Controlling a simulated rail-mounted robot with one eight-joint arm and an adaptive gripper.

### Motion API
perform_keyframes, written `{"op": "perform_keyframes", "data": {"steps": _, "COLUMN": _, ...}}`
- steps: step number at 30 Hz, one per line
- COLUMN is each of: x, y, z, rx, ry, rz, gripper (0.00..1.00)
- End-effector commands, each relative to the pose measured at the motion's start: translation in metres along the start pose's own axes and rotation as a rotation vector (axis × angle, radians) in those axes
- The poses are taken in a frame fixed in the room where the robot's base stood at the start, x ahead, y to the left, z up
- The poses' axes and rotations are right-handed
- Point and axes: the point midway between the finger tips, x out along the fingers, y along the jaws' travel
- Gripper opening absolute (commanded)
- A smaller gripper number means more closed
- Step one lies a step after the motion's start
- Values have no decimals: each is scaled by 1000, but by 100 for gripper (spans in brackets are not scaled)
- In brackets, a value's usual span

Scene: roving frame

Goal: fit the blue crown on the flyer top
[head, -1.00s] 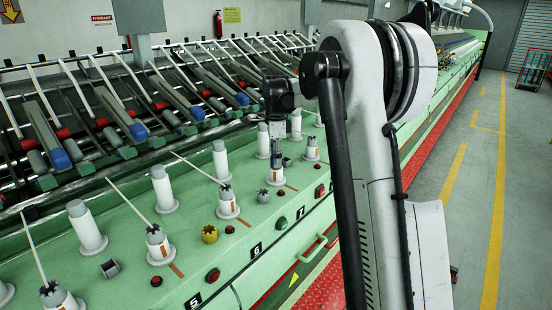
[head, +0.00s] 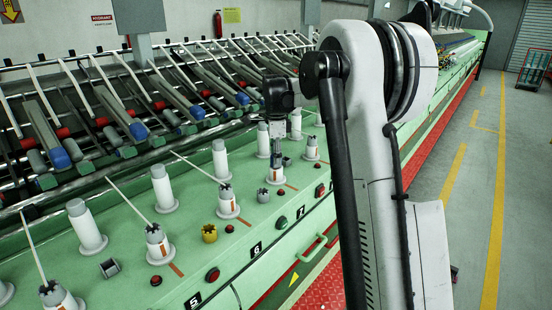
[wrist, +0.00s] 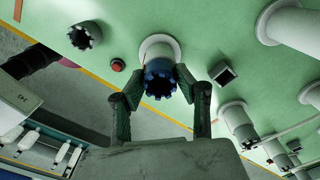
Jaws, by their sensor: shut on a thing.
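The blue crown (wrist: 160,84) is between the fingertips of my gripper (wrist: 159,78), seen in the wrist view with its notched rim toward the camera. My gripper is shut on it. Right behind the crown is the white flyer top (wrist: 158,46) with its round base flange. The crown lines up closely with it, but I cannot tell whether it is seated. In the head view my gripper (head: 276,163) points down over this flyer (head: 276,179), and the crown is too small to make out there.
A grey crown (head: 262,195) and a yellow crown (head: 209,233) lie loose on the green deck. Other flyers (head: 159,244) with slanting rods stand to the left. A square cup (wrist: 222,74) and a red button (wrist: 117,65) are close to my gripper.

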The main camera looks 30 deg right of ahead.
Motion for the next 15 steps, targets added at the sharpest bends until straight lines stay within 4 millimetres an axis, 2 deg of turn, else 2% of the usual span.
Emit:
{"op": "perform_keyframes", "data": {"steps": 11, "x": 5, "y": 0, "z": 0, "rx": 0, "ry": 0, "rz": 0, "gripper": 12}}
{"op": "perform_keyframes", "data": {"steps": 12, "x": 5, "y": 0, "z": 0, "rx": 0, "ry": 0, "rz": 0, "gripper": 32}}
{"op": "perform_keyframes", "data": {"steps": 15, "x": 5, "y": 0, "z": 0, "rx": 0, "ry": 0, "rz": 0, "gripper": 45}}
